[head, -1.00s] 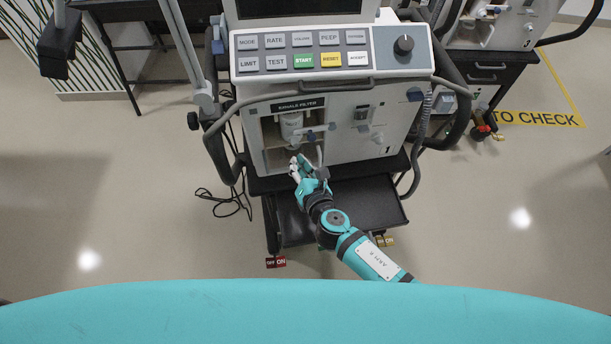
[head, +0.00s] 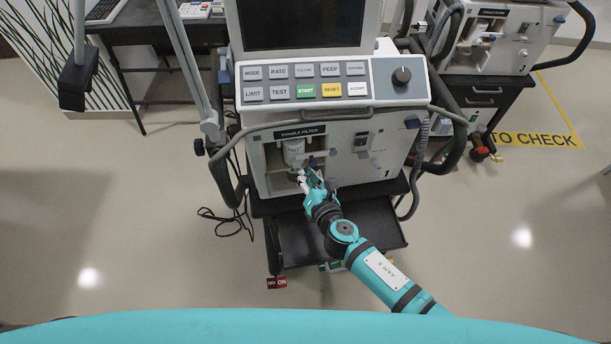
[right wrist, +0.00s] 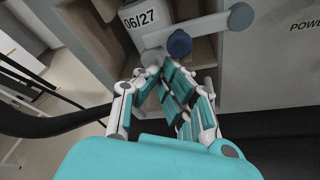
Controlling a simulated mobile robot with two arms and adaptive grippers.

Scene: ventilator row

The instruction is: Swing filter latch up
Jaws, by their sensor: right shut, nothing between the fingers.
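The filter bay of ventilator 1 (head: 262,180) is an open recess under the "EXHALE FILTER" label. A white filter (head: 293,150) stands in it, and its "06/27" face (right wrist: 139,19) shows in the right wrist view. The filter latch is a grey bar (right wrist: 210,27) slanting up to the right, with a dark blue round knob (right wrist: 179,43). My right gripper (head: 303,177) is shut and empty at the bay's lower front. In the wrist view its fingertips (right wrist: 160,68) are just below the knob, at the bar's lower left end; I cannot tell whether they touch. My left gripper is not in view.
A button panel (head: 305,82) and screen sit above the bay. A black lower shelf (head: 375,226) lies under my right arm. Hoses and dark side handles flank the ventilator. A second ventilator (head: 492,40) stands at the back right.

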